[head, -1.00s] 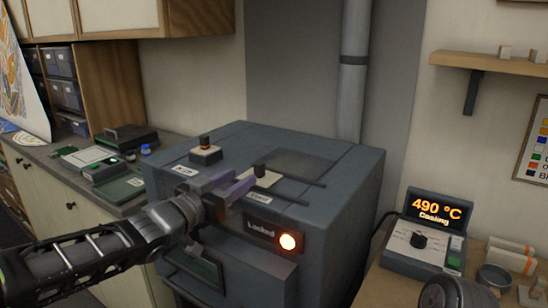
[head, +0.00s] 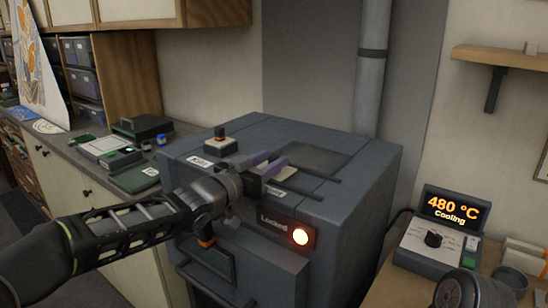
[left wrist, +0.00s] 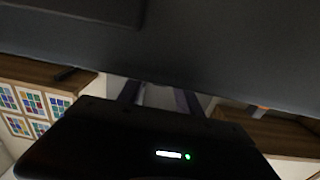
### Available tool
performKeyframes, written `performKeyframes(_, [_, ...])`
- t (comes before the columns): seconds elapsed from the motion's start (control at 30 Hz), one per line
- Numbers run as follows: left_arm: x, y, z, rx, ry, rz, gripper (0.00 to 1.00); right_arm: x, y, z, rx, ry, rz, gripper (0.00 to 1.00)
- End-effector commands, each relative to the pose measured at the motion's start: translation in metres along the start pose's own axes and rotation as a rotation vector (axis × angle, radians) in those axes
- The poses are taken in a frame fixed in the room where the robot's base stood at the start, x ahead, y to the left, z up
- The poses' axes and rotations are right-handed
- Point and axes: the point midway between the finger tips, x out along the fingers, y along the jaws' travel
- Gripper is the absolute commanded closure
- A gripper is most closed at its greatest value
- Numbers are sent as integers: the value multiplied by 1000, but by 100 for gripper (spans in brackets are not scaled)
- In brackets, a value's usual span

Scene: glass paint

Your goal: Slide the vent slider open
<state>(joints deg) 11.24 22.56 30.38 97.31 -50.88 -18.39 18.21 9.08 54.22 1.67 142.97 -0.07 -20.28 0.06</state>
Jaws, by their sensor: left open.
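The dark grey kiln (head: 345,215) stands in the middle of the head view. Its vent slider (head: 285,174) is a pale plate on the top, between thin dark rails near the front edge. My left gripper (head: 266,166) is open, with its fingers over the slider; the slider's black knob is hidden behind them. I cannot tell whether the fingers touch it. In the left wrist view, the fingers (left wrist: 160,100) are apart, with a pale patch between them and the dark kiln surface (left wrist: 210,55) above.
A controller (head: 440,232) on the right bench reads 480 °C, Cooling. A pipe (head: 372,70) rises behind.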

Motion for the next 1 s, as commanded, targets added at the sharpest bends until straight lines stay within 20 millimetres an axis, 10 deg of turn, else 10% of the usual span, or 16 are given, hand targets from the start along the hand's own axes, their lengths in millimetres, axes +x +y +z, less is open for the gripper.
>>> performKeyframes(0.47, [18, 0, 0, 2, -1, -1, 59, -3, -1, 0, 0, -1, 1, 24])
performKeyframes(1.0, [18, 0, 0, 2, 0, -1, 100, -3, -1, 0, 0, -1, 1, 24])
